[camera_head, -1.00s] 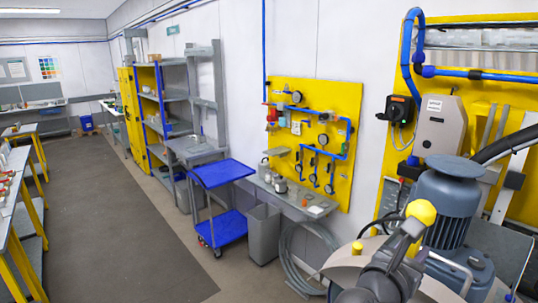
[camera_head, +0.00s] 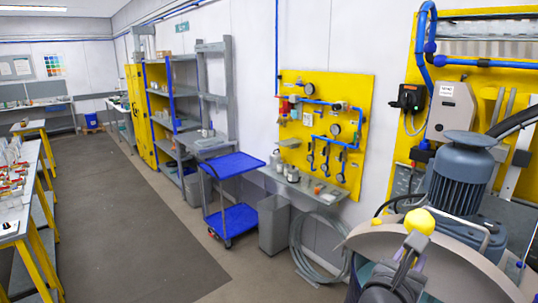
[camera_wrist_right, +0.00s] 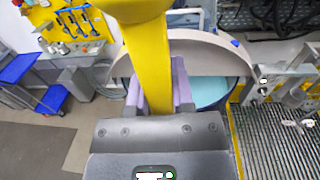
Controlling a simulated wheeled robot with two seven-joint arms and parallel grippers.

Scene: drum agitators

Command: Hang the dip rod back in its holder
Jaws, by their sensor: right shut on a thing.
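The dip rod shows as a yellow knob (camera_head: 420,221) in the head view, at the top of my right gripper (camera_head: 411,249). In the right wrist view, the yellow rod (camera_wrist_right: 147,55) stands between the two purple-grey fingertips of my right gripper (camera_wrist_right: 157,94), which is shut on it. The rod's lower end is hidden behind the gripper. A drum (camera_head: 452,258) with a grey half cover is behind the gripper; its teal inside (camera_wrist_right: 215,91) shows in the wrist view. I cannot make out the rod's holder. My left gripper is not in view.
A blue-grey motor (camera_head: 461,175) stands over the drum. A grey bin (camera_head: 273,226) and a blue cart (camera_head: 240,218) stand below. The floor at left is free.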

